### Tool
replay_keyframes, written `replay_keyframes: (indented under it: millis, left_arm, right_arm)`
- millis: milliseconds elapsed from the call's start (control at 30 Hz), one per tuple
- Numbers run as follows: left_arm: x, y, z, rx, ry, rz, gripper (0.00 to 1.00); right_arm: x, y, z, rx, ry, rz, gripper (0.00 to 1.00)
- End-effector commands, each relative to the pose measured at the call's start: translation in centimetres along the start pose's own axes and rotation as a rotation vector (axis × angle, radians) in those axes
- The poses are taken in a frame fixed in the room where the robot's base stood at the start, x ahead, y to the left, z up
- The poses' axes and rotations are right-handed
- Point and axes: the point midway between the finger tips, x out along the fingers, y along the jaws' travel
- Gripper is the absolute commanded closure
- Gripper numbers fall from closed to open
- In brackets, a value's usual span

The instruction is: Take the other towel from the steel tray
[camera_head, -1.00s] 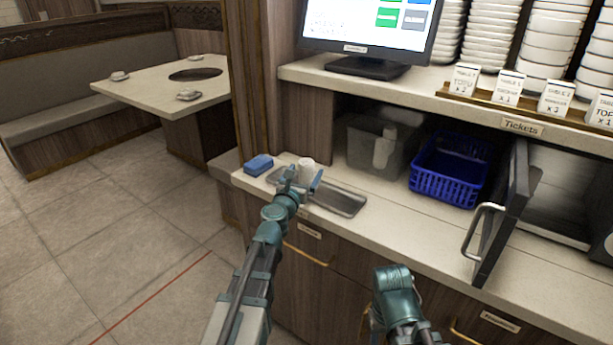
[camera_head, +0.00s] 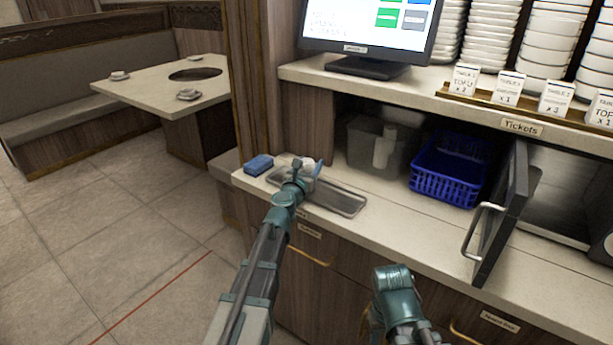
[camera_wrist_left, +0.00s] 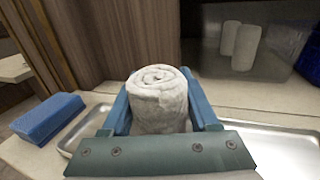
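A rolled white towel (camera_wrist_left: 158,100) stands upright between the two blue fingers of my left gripper (camera_wrist_left: 160,105), which touch its sides. In the head view my left gripper (camera_head: 307,170) is at the left end of the steel tray (camera_head: 345,203) and partly hides the towel (camera_head: 308,162). The tray's bare right part is empty. The towel's lower end is hidden by the gripper, so I cannot tell whether it touches the tray.
A blue sponge-like block (camera_head: 258,165) lies left of the tray. Behind stand a translucent bin (camera_head: 365,150) with white rolls in it and a blue basket (camera_head: 445,180). An open dark door (camera_head: 503,215) with a handle juts out at the right. A shelf overhangs the counter.

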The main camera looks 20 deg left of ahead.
Motion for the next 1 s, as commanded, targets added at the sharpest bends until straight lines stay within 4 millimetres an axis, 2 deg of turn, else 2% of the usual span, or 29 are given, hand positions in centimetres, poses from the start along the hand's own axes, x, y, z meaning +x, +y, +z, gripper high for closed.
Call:
replay_keyframes:
  millis: [33, 233, 567, 767, 967, 1000]
  left_arm:
    - [0.0, 0.0, 0.0, 0.000, 0.000, 0.000, 0.60]
    - [0.0, 0.0, 0.0, 0.000, 0.000, 0.000, 0.95]
    - [0.0, 0.0, 0.4, 0.000, 0.000, 0.000, 0.95]
    - [0.0, 0.0, 1.9, 0.000, 0.000, 0.000, 0.95]
    - [0.0, 0.0, 4.4, 0.000, 0.000, 0.000, 0.95]
    - [-1.2, -0.8, 3.8, 0.000, 0.000, -0.003, 0.95]
  right_arm:
    - [0.0, 0.0, 0.0, 0.000, 0.000, 0.000, 0.50]
    - [0.0, 0.0, 0.0, 0.000, 0.000, 0.000, 0.50]
    - [-0.4, 0.0, 0.0, 0.000, 0.000, 0.000, 0.50]
    - [-1.9, 0.2, 0.1, 0.000, 0.000, 0.000, 0.50]
    - [-4.4, 0.4, 0.2, 0.000, 0.000, 0.000, 0.50]
    - [-3.8, 0.4, 0.2, 0.000, 0.000, 0.000, 0.50]
